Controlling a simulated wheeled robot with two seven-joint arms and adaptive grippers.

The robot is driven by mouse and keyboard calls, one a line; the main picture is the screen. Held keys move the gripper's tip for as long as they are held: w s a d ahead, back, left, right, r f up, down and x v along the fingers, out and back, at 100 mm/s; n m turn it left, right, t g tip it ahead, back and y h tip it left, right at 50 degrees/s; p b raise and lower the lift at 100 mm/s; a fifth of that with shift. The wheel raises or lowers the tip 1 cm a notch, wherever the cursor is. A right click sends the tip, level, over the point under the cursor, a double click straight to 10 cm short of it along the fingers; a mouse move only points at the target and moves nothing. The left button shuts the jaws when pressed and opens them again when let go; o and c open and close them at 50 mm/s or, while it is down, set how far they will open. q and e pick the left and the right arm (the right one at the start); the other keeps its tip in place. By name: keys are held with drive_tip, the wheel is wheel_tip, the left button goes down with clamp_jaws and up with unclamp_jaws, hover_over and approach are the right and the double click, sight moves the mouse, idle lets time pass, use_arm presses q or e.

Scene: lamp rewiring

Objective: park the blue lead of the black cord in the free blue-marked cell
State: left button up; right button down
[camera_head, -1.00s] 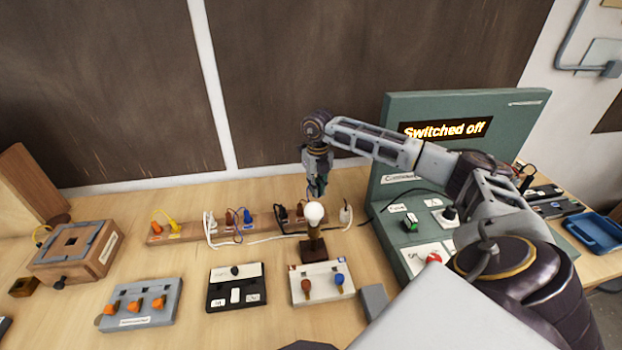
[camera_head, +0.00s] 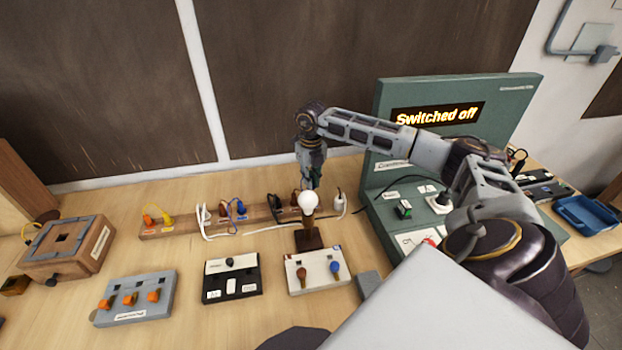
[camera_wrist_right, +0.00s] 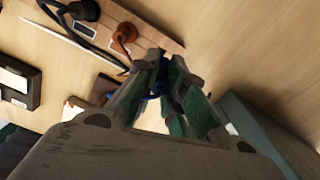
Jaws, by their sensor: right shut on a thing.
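My right gripper (camera_head: 313,180) is above the right part of the wooden strip (camera_head: 180,231), behind the lamp bulb (camera_head: 308,201). In the right wrist view its jaws (camera_wrist_right: 163,85) are shut on a small blue piece, the blue lead (camera_wrist_right: 155,91). On the strip near it are a black lead (camera_head: 274,202) and a brown lead (camera_head: 296,199), which also show in the wrist view as a black plug (camera_wrist_right: 85,10) and a brown plug (camera_wrist_right: 124,33). Another blue lead (camera_head: 238,206) sits further left. The cell under the gripper is hidden. My left gripper is out of view.
A white plug (camera_head: 339,198) sits at the strip's right end. The green console (camera_head: 392,112) reads "Switched off" close on the right. Bench behind the strip is clear.

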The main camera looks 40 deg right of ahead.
drive_tip(key=shift+f+b, duration=1.3)
drive_tip(key=shift+f, duration=1.3)
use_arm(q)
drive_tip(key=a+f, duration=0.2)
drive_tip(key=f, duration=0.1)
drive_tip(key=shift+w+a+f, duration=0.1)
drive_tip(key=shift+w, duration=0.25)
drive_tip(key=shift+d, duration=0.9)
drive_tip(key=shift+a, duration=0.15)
use_arm(e)
drive_tip(key=shift+f, duration=0.1)
drive_tip(key=shift+f+b, duration=0.1)
drive_tip(key=shift+b, duration=0.2)
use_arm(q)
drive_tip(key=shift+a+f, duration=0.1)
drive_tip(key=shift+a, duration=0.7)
